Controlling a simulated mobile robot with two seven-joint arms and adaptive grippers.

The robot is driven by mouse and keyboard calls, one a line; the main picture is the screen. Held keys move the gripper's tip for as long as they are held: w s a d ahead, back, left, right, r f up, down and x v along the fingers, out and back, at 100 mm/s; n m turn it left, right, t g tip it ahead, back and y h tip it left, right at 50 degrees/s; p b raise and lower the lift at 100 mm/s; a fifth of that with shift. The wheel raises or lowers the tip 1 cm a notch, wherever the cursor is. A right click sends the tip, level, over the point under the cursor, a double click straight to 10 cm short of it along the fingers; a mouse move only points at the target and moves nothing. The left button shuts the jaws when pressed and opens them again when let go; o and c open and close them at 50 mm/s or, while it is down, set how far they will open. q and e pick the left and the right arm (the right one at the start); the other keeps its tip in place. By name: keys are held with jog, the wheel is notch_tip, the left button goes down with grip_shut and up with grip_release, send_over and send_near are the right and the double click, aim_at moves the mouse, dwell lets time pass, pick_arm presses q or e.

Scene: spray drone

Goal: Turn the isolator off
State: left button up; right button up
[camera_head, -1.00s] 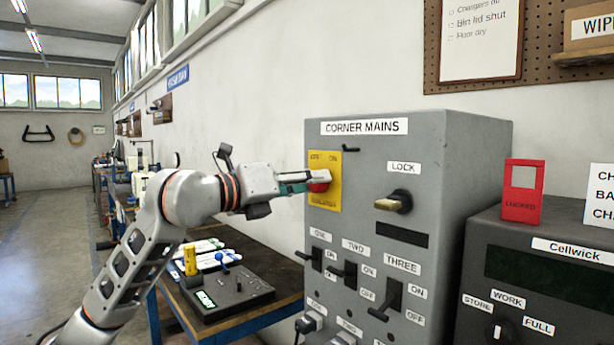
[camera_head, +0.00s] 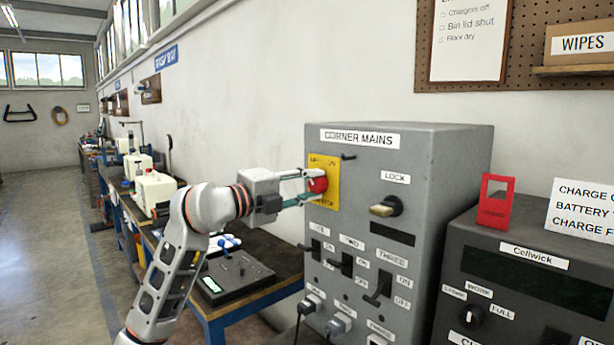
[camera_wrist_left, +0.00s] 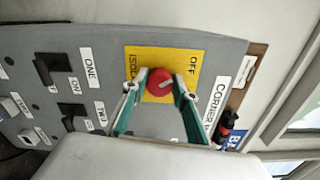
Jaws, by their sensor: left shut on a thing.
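The isolator is a round red knob (camera_head: 318,185) on a yellow plate (camera_head: 331,172) at the upper left of the grey CORNER MAINS box (camera_head: 445,160). My left gripper (camera_head: 314,185) is shut on the knob, one finger above and one below it in the head view. In the left wrist view the red knob (camera_wrist_left: 159,82) sits between the two teal-sided fingers (camera_wrist_left: 160,84). A small pale mark shows on its face. The word OFF is readable on the plate there; the exact switch position I cannot tell. My right gripper is not in view.
The box also carries a LOCK knob (camera_head: 386,206) and black switches, including switch THREE (camera_head: 379,289). The dark Cellwick unit (camera_head: 545,285) with a red LOCKED tag (camera_head: 495,201) stands at right. A bench (camera_head: 245,303) with a black device is below my arm.

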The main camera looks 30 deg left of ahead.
pick_arm(q)
jog(key=shift+n+p, duration=0.55)
jog(key=shift+n, duration=0.45)
jog(key=shift+f, duration=0.1)
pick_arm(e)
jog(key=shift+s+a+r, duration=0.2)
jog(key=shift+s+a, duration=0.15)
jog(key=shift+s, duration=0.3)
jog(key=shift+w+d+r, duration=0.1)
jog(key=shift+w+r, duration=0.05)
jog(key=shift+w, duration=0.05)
pick_arm(q)
jog(key=o, duration=1.1)
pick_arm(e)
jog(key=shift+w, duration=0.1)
pick_arm(q)
jog(key=v, duration=1.2)
